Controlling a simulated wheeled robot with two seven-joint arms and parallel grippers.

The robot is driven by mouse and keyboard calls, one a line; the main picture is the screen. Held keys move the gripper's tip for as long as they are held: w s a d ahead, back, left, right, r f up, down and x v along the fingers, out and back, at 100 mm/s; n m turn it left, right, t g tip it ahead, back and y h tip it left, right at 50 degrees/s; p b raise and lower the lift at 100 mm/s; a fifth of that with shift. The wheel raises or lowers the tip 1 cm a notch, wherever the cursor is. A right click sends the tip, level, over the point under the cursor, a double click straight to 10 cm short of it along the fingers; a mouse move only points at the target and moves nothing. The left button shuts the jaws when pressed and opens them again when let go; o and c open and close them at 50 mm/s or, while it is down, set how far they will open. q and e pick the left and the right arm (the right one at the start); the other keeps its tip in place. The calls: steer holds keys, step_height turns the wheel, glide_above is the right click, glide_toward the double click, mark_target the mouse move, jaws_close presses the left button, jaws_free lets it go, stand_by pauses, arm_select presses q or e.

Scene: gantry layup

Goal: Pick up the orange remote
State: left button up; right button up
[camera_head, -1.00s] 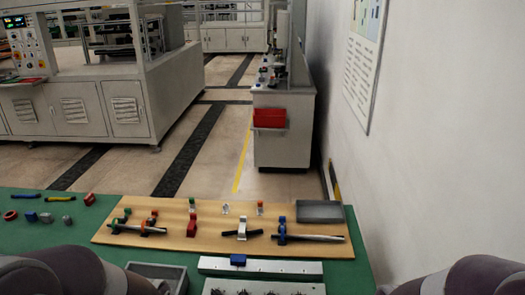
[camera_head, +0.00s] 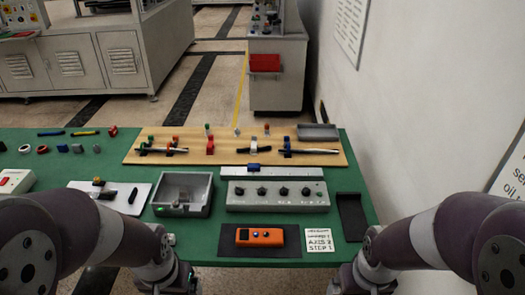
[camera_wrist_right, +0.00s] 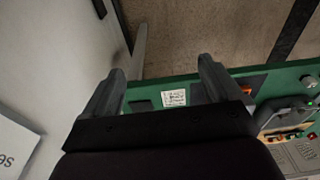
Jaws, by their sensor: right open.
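The orange remote (camera_head: 260,237) lies flat on a dark mat (camera_head: 228,243) near the front edge of the green table in the head view. In the right wrist view only a small orange part of it (camera_wrist_right: 246,90) shows beside a finger. My right gripper (camera_wrist_right: 160,85) is open and empty, with both fingers apart. It is off the table's front edge, right of the remote. My left arm comes in at the lower left; its gripper end (camera_head: 178,285) is cut off by the picture's bottom edge and its fingers cannot be made out.
A white label card (camera_head: 318,221) lies right of the mat, and a dark tray (camera_head: 352,217) beyond it. A grey box with knobs (camera_head: 277,195) stands behind the remote. An open grey box (camera_head: 183,194) is to its left. A wall (camera_head: 430,120) rises at the right.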

step_height(320, 180, down, 2)
steer(key=g, duration=0.1)
steer(key=m+y, duration=0.5)
steer(key=m, duration=1.3)
glide_toward(265, 234)
steer(key=b+x, duration=0.3)
steer(key=b, duration=0.2)
steer(key=shift+w+f, duration=0.15)
steer(key=shift+f, duration=0.2)
steer(key=p+x, duration=0.1)
steer(key=x, duration=0.5)
steer(key=shift+a, duration=0.15)
steer(key=shift+f+h, duration=0.25)
steer(key=shift+h, duration=0.05)
steer(key=shift+r, duration=0.1)
steer(key=c, duration=1.2)
